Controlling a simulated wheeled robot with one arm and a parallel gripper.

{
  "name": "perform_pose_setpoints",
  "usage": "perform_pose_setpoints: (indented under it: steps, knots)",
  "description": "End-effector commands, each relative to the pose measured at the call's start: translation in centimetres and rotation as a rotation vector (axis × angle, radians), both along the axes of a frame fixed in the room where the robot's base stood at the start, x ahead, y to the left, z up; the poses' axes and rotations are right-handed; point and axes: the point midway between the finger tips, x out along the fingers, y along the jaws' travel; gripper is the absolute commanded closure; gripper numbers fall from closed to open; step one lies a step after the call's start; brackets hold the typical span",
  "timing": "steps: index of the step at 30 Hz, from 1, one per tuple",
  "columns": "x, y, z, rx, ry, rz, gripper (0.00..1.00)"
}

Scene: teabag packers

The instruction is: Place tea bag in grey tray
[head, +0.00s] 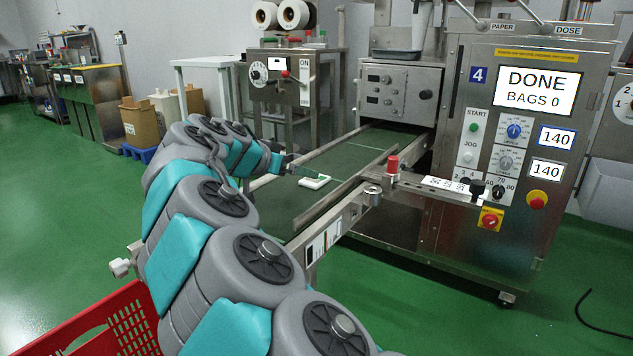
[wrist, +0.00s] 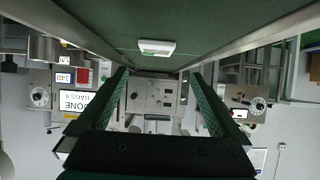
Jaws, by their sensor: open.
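A small white tea bag (head: 315,182) with a greenish mark lies flat on the green conveyor belt (head: 290,200). In the wrist view the tea bag (wrist: 156,47) shows beyond my fingertips, roughly centred between them and apart from them. My gripper (head: 312,170) is just above the belt, beside the tea bag. In the wrist view my gripper (wrist: 160,78) has its two green fingers spread wide with nothing between them.
Metal rails (head: 335,205) edge the belt. The packing machine (head: 520,140) stands at its right, its screen (head: 537,91) reading "DONE, BAGS 0". A red crate (head: 110,325) is at the lower left. Green floor (head: 60,220) is open at left.

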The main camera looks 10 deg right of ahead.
Motion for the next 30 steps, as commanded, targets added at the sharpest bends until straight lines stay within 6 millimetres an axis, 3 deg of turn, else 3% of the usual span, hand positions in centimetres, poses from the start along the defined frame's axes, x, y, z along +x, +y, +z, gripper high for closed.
perform_pose_setpoints:
  steps: [15, 23, 30]
  knots:
    - [2.7, -3.8, -3.7, 0.001, 0.003, -0.004, 0.00]
    - [3.2, -4.1, -3.9, 0.000, 0.001, -0.001, 0.00]
    - [3.2, -4.1, -3.9, 0.000, 0.001, -0.001, 0.24]
